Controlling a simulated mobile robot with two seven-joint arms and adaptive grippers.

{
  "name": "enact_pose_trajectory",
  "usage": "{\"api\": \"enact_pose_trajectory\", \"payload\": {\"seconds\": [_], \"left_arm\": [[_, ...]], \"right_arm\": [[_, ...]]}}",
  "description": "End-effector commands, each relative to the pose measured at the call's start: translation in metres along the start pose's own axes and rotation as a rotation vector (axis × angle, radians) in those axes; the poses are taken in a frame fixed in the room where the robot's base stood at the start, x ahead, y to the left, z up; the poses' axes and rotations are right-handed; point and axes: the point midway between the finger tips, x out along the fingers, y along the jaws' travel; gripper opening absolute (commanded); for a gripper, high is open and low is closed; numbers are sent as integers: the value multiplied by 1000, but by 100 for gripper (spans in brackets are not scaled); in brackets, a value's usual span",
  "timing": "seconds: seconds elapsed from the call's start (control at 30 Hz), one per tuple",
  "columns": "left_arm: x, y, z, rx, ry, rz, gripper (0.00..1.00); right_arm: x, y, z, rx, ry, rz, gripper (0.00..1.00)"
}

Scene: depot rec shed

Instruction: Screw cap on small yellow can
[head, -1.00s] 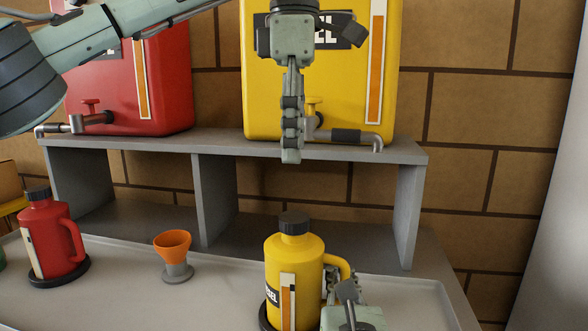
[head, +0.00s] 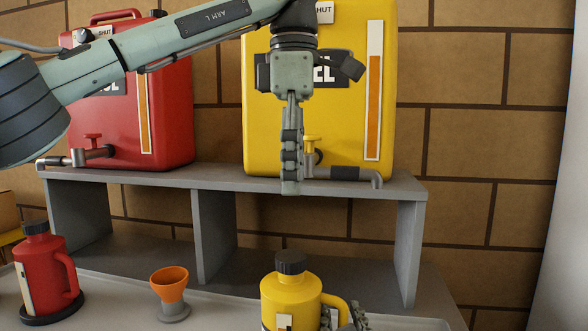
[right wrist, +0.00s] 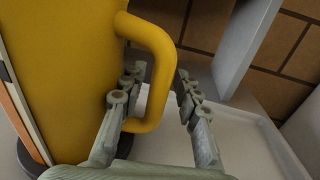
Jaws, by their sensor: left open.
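The small yellow can (head: 288,296) stands at the bottom of the head view, its lower part cut off. A black ribbed cap (head: 290,262) sits on its neck; I cannot tell how tight. My left gripper (head: 291,190) hangs pointing down above and behind the can in the picture, seen edge-on, open and empty. My right gripper (right wrist: 158,92) is at the can's handle (right wrist: 156,62), with one finger on the loop's inner side and the other outside. The outer finger stands apart from the handle, so this gripper is open. In the head view it is mostly cut off.
A grey shelf (head: 215,180) carries a large red tank (head: 165,120) and a large yellow tank (head: 345,120), with taps. An orange funnel (head: 169,285) and a red can (head: 45,268) stand on the grey bench (head: 120,302). A brick wall (head: 480,140) is behind.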

Motion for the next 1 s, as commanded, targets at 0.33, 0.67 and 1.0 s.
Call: {"api": "enact_pose_trajectory", "payload": {"seconds": [0.33, 0.67, 1.0], "left_arm": [[0, 0, 0, 0, 0, 0, 63], [0, 0, 0, 0, 0, 0, 63], [0, 0, 0, 0, 0, 0, 63]], "right_arm": [[-67, 1, -2, 2, 5, 5, 35], [-112, 0, -1, 0, 3, 0, 35], [-115, -1, 0, 0, 1, -1, 35]]}}
